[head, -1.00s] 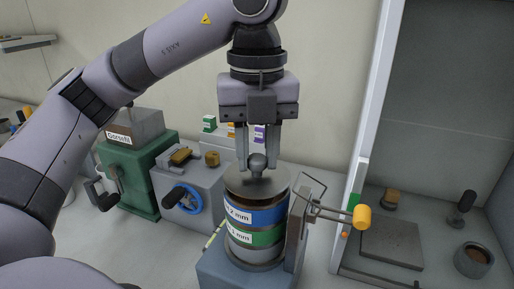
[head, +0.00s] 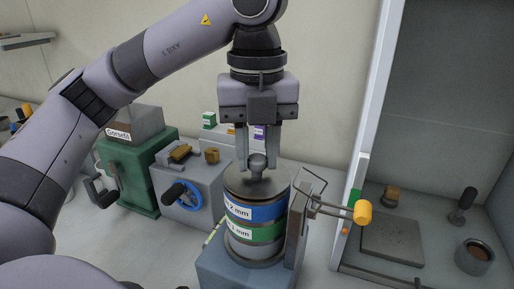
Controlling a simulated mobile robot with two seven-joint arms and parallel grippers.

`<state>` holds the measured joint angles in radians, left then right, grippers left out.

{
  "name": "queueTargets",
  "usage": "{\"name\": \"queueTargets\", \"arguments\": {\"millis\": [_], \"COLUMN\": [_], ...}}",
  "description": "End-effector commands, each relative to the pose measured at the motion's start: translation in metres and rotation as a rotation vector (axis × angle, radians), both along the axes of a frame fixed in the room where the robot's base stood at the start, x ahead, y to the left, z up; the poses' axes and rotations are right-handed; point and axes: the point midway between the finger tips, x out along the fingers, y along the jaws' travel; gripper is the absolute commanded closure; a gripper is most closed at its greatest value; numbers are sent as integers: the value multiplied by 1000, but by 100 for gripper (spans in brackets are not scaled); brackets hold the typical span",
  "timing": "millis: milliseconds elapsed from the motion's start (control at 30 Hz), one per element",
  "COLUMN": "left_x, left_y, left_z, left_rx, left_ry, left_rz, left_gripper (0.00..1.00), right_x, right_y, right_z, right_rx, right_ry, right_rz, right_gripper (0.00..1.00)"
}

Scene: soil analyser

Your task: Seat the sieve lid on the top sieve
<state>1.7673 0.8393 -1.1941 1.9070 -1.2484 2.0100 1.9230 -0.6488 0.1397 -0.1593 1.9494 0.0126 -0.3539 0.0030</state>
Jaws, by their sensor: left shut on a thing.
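My left gripper (head: 258,160) comes down from above and is shut on the round knob of the sieve lid (head: 243,183). The lid is a flat grey metal disc. It lies level over the top sieve (head: 262,212), which has a blue band marked 2 mm. I see no clear gap between lid and sieve rim, but cannot tell if it is fully seated. Below is a second sieve (head: 260,234) with a green band. The stack stands on a blue-grey shaker base (head: 225,268). My right gripper is not in view.
A clamp arm with a yellow knob (head: 362,212) stands just right of the stack. A grey machine with a blue handwheel (head: 188,198) and a green machine (head: 140,170) are behind left. A cabinet bay with a dark plate (head: 392,240) and a cup (head: 474,257) is at right.

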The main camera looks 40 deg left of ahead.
Motion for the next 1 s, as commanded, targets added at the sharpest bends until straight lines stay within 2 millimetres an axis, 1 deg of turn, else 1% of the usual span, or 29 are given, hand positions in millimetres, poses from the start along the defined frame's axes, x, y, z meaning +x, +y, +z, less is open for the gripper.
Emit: {"name": "queueTargets", "arguments": {"millis": [267,400,433,467,500,533,833,933,1000], "left_x": [0,0,0,0,0,0,0,0,0], "left_y": [0,0,0,0,0,0,0,0,0], "left_z": [-7,-6,-6,-6,-6,-6,-5,1,9], "left_rx": [0,0,0,1,0,0,0,0,1], "left_ry": [0,0,0,1,1,1,0,0,-2], "left_rz": [0,0,0,0,0,0,0,0,0], "left_gripper": [96,96,66,56,43,39,39,39,39], "right_x": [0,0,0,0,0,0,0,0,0], "right_y": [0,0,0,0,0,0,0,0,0], "right_z": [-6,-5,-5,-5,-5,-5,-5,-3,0], "right_rx": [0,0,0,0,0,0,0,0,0], "right_ry": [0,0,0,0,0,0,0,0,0], "right_rz": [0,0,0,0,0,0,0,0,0], "right_gripper": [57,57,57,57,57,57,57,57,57]}}
